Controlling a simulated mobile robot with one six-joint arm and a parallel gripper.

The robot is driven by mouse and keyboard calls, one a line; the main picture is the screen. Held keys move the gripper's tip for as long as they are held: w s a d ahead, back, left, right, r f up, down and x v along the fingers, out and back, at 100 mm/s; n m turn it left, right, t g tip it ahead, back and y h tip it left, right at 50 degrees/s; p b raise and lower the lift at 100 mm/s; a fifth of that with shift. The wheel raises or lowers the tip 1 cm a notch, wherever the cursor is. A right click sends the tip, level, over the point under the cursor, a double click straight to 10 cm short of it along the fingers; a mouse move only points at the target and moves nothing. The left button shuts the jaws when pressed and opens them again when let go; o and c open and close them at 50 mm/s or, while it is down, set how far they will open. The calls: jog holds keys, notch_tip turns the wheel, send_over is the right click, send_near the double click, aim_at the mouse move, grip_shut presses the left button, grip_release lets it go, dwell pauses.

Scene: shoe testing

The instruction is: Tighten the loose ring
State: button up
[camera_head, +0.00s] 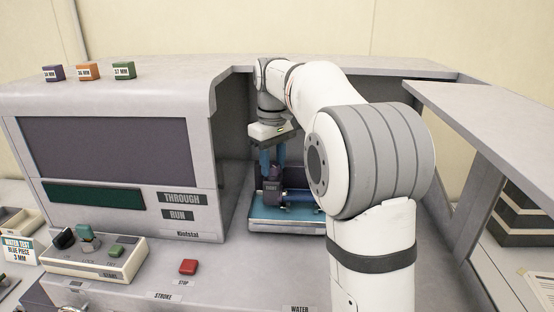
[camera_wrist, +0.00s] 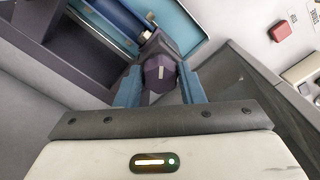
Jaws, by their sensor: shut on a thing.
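My gripper (camera_wrist: 160,85) has its two blue fingers closed on either side of a dark purple faceted ring (camera_wrist: 159,70) with a pale mark on it. In the head view my gripper (camera_head: 272,165) points down into the recess of the machine, above a dark fitting (camera_head: 271,194). The fitting stands on a blue tray (camera_head: 262,223) with a pale rim. I cannot tell how tight the ring sits. My own arm hides the right part of the tray.
The recess has a grey wall (camera_head: 230,150) close on the left and a sloping strut (camera_head: 470,195) on the right. A red button (camera_head: 188,267) and a control box (camera_head: 95,256) stand in front. Three small coloured blocks, including an orange one (camera_head: 88,72), sit on top.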

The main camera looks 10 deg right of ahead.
aim_at(272, 165)
jog(key=m+p, duration=0.1)
jog(key=m, duration=0.2)
jog(key=m+p, duration=0.1)
jog(key=m, duration=0.2)
jog(key=shift+a+r+m, duration=0.15)
jog(key=shift+r+m, duration=0.05)
jog(key=shift+m, duration=0.1)
jog(key=shift+w, duration=0.1)
dwell(0.3)
jog(key=o, duration=1)
jog(key=shift+f, duration=0.15)
jog(key=shift+r, duration=0.3)
notch_tip(272, 165, up, 7)
jog(key=shift+r, duration=0.15)
